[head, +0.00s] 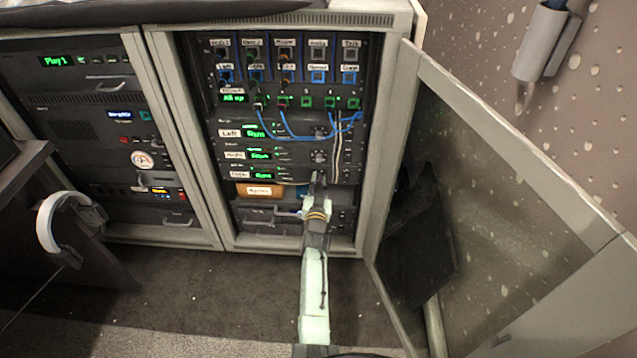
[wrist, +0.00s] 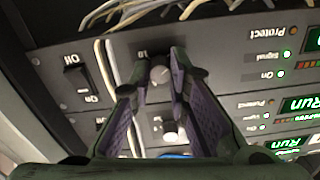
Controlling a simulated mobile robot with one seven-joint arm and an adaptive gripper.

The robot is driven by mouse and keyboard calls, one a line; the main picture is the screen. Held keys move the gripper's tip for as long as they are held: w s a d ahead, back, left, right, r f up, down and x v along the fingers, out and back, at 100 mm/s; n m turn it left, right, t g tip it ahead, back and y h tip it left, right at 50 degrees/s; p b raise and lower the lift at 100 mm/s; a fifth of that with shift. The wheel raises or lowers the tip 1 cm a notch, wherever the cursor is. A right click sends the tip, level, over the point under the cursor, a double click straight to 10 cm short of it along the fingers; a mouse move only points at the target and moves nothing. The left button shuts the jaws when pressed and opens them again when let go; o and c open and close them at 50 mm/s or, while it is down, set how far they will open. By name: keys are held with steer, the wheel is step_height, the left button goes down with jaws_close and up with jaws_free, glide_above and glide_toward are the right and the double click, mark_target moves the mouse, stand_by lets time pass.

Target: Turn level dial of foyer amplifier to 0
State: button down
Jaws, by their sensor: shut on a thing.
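The foyer amplifier (head: 264,175) is the lowest of three stacked amplifiers in the open rack, with a white label and a green display. In the wrist view its panel (wrist: 115,55) appears upside down across the top. Its level dial (wrist: 160,73) is a small, light round knob. My gripper (wrist: 160,68) is shut on this dial, one fingertip on each side. In the head view my gripper (head: 318,180) reaches the amplifier's right part and hides the dial. The dial's pointer cannot be made out; a printed number shows beside it.
Another amplifier's knob (wrist: 170,135) shows between my fingers. A power switch (wrist: 77,72) and pale cables (wrist: 112,22) are close by.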

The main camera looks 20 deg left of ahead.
steer(key=shift+n, duration=0.9)
steer(key=c, duration=1.5)
jaws_free()
steer(key=shift+v, duration=6)
steer(key=shift+r, duration=0.1)
